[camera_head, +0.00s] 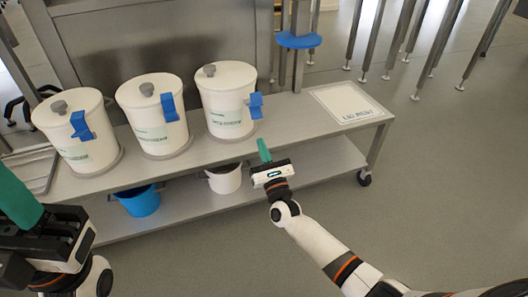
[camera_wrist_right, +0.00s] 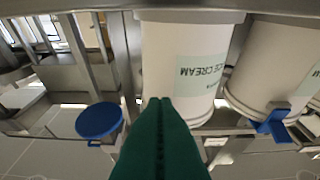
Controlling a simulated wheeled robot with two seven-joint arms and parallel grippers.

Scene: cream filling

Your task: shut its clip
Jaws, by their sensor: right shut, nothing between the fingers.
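Three white tubs stand in a row on the steel bench: left (camera_head: 75,137), middle (camera_head: 147,120) and right (camera_head: 222,117). Each has a grey-knobbed lid and a blue clip on its upper side: left clip (camera_head: 81,126), middle clip (camera_head: 169,107) and right clip (camera_head: 255,106). The right clip juts out sideways; I cannot tell whether any is latched. My right gripper (camera_head: 264,150) is shut and empty, in front of and below the right tub. In the right wrist view its green fingers (camera_wrist_right: 160,105) cover part of a tub labelled ICE CREAM (camera_wrist_right: 185,60). My left gripper (camera_head: 20,200) is partly cut off at lower left.
A white sign (camera_head: 347,102) lies on the bench's right end. A blue disc (camera_head: 298,40) is on a post behind; it also shows in the wrist view (camera_wrist_right: 99,121). A blue bucket (camera_head: 139,201) and a white one (camera_head: 224,179) are on the lower shelf.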

